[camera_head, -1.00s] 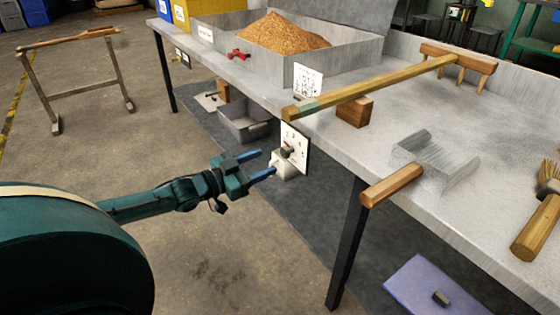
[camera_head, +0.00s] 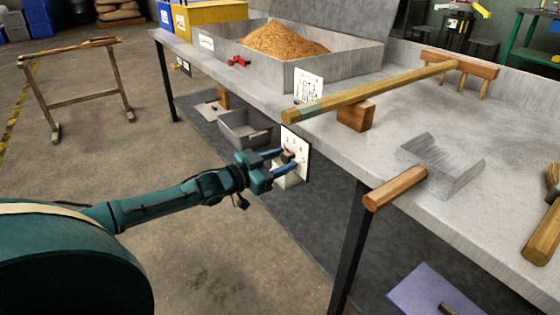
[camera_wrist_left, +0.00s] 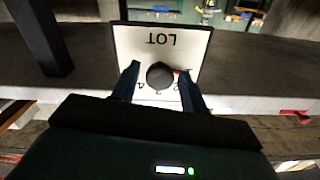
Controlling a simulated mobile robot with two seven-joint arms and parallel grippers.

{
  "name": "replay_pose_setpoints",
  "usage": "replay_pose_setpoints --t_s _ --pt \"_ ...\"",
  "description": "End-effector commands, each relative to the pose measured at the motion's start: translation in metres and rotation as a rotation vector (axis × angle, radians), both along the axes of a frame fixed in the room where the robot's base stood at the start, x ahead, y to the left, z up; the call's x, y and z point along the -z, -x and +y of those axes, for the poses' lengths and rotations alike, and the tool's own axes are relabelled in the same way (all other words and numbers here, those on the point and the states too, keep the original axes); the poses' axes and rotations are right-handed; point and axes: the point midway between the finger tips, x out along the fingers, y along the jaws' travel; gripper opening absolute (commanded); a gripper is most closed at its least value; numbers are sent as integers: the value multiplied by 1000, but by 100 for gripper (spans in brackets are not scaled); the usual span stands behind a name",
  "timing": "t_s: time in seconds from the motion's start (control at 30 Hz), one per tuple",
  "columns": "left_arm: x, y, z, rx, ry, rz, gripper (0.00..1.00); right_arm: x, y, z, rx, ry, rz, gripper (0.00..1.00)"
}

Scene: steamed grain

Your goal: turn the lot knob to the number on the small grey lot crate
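The white lot panel (camera_head: 303,146) hangs at the table's front edge; it also shows upside down in the left wrist view, with the word LOT (camera_wrist_left: 162,39). The dark round lot knob (camera_wrist_left: 160,76) has a small red mark at its right side; numbers around it are partly hidden. My left gripper (camera_head: 288,158) is open at the panel, its blue fingers on either side of the knob; contact cannot be told. A small grey crate (camera_head: 232,133) stands below the table, behind the gripper; I cannot read a number on it. My right gripper is not in view.
A long-handled wooden rake (camera_head: 375,93) lies on the table (camera_head: 400,125), its handle end over the front edge above the panel. A scoop (camera_head: 440,165) also overhangs the edge. A grain tray (camera_head: 345,65) stands behind. A dark table leg (camera_head: 350,235) stands right of the gripper.

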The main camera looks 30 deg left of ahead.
Motion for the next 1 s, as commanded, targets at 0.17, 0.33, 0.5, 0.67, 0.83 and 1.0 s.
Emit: replay_pose_setpoints --t_s 0.17,0.33,0.5,0.67,0.83,1.0 --pt "0 0 0 0 0 0 29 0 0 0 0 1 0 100" --pt "0 0 0 0 0 0 16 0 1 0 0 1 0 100" --pt "0 0 0 1 -1 0 8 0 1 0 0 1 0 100" --pt "0 0 0 1 -18 -7 8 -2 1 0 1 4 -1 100" --pt "-1 1 0 1 -77 -32 8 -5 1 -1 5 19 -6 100" --pt "-3 0 0 0 -184 -76 8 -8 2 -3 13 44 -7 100"
